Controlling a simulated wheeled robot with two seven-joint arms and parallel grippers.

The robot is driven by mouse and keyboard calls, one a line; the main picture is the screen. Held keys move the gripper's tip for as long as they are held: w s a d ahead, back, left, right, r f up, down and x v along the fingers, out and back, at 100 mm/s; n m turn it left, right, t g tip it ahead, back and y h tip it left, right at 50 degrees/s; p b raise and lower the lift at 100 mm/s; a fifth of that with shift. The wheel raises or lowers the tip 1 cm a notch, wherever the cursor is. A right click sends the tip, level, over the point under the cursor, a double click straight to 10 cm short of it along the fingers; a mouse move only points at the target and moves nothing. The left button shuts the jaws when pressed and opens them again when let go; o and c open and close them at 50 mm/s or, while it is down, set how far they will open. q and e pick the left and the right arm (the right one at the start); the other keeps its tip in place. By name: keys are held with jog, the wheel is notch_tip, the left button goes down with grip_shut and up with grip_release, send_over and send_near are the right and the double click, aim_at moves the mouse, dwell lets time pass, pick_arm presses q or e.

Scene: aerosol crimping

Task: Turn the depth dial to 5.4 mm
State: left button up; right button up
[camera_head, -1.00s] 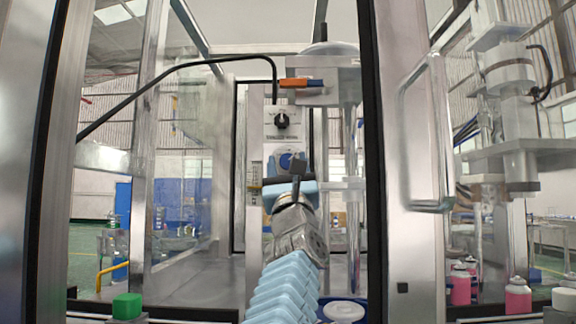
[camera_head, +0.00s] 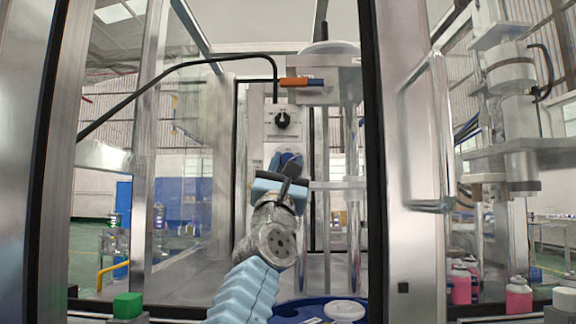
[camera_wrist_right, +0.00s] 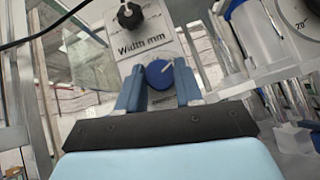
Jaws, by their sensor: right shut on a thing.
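The blue dial (camera_wrist_right: 158,74) sits on a pale panel, below a black knob (camera_wrist_right: 130,15) and the printed words "Width mm". Its white mark points up and to the right; no millimetre value is readable. My right gripper (camera_wrist_right: 158,84) is shut on the blue dial, one blue finger on each side. In the head view the right gripper (camera_head: 287,170) is tilted in front of the panel and hides most of the dial. The black knob (camera_head: 282,120) shows clear above it. My left gripper is not in view.
A grey door frame with a handle (camera_head: 428,135) stands close at the right. An orange and blue part (camera_head: 301,83) is above the panel. A blue round tray (camera_head: 290,311) with a white disc (camera_head: 344,311) and a green block (camera_head: 127,305) are low in front.

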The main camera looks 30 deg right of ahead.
jog(key=shift+w+a+r+m+g+h, duration=0.1)
jog(key=shift+m+g+h, duration=0.55)
jog(key=shift+m+g, duration=0.95)
jog(key=shift+a+m+g+h, duration=0.1)
jog(key=shift+m+g+h, duration=0.6)
jog(key=shift+m+g, duration=0.95)
jog(key=shift+w+r+m+g+h, duration=0.1)
jog(key=shift+m+g+h, duration=0.8)
jog(key=shift+m, duration=1.15)
jog(key=shift+g, duration=0.45)
jog(key=o, duration=1)
jog(key=shift+o, duration=0.2)
jog(key=shift+f, duration=0.1)
